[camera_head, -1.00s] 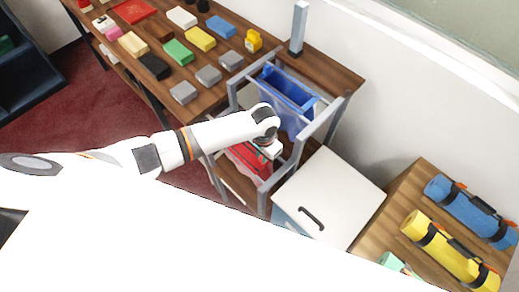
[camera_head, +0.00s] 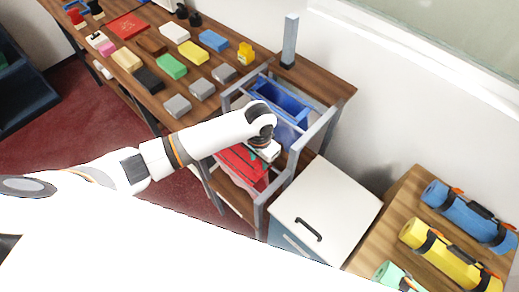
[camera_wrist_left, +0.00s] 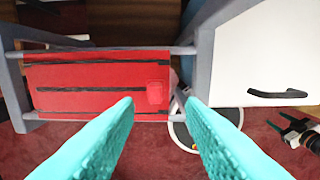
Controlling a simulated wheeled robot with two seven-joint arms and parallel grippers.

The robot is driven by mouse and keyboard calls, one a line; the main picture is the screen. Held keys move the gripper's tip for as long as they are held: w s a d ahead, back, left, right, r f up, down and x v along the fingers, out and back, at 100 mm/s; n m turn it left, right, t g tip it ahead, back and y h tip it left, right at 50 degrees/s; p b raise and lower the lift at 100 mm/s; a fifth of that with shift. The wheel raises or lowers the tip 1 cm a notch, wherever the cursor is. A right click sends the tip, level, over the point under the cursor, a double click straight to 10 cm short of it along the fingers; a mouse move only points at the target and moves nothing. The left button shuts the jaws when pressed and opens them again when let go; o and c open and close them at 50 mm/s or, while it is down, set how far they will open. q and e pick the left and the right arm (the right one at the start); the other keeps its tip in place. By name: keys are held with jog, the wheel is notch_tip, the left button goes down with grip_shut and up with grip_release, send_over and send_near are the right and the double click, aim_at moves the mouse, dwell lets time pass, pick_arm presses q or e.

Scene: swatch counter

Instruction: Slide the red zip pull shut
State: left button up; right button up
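A red bag (camera_head: 240,165) hangs in the front part of a grey rack, below my left arm. In the left wrist view the bag (camera_wrist_left: 60,75) shows from above, with dark lines running across it. The red zip pull (camera_wrist_left: 157,92) is a small block at the right end of the middle dark line. My left gripper (camera_head: 266,152) is over the right part of the bag. In the wrist view its teal fingers (camera_wrist_left: 160,103) are spread apart with nothing between them, and the pull appears just beyond the tips. My right gripper is not in view.
Grey rack bars (camera_head: 308,140) surround the bag. A blue bag (camera_head: 280,100) hangs behind it. A white-topped cabinet with a black handle (camera_head: 308,229) stands to the right. A wooden table (camera_head: 150,100) carries several coloured blocks. Rolled mats (camera_head: 450,252) lie at right.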

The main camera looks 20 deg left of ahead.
pick_arm(q)
notch_tip(320, 180, up, 6)
jog(key=shift+r+b, duration=0.25)
jog(key=shift+b, duration=0.1)
dwell(0.4)
